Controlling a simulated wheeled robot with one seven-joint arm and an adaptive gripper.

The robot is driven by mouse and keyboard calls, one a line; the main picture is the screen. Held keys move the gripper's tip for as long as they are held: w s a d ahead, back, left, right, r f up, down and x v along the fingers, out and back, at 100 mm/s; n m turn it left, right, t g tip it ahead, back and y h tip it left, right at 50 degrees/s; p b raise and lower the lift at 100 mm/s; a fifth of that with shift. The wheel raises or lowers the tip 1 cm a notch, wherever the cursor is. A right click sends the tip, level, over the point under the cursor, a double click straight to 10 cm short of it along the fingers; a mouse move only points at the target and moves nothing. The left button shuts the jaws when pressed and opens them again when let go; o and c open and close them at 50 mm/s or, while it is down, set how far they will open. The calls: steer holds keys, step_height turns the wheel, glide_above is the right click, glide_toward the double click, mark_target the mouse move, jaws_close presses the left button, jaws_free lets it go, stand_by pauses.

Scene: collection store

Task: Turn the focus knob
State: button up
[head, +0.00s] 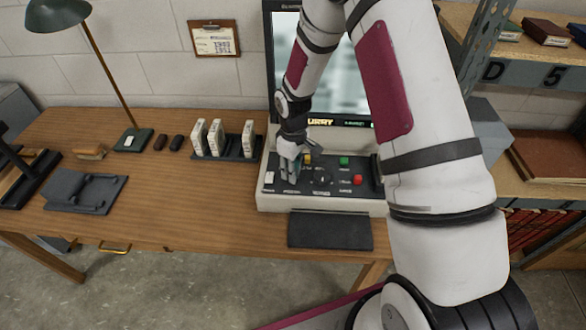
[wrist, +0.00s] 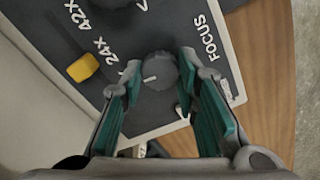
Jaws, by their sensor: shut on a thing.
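The focus knob (wrist: 158,72) is a small round dark grey knob with a white pointer line, beside the white word FOCUS on the dark control panel (wrist: 200,20). The pointer points left and slightly down in the wrist view. My gripper (wrist: 162,80) has a green-padded finger on each side of the knob and is shut on it. In the head view my gripper (head: 290,160) is at the left part of the reader's panel (head: 335,187), hiding the knob.
Green (head: 344,161) and red (head: 357,180) buttons sit further right. A rack (head: 240,154) with white boxes stands left of the reader, whose screen (head: 345,75) rises behind.

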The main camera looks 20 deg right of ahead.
steer(key=shift+m+b, duration=0.4)
steer(key=shift+m, duration=2.7)
steer(key=o, duration=1.2)
steer(key=shift+c, duration=0.2)
steer(key=shift+r, duration=0.1)
step_height(320, 180, up, 12)
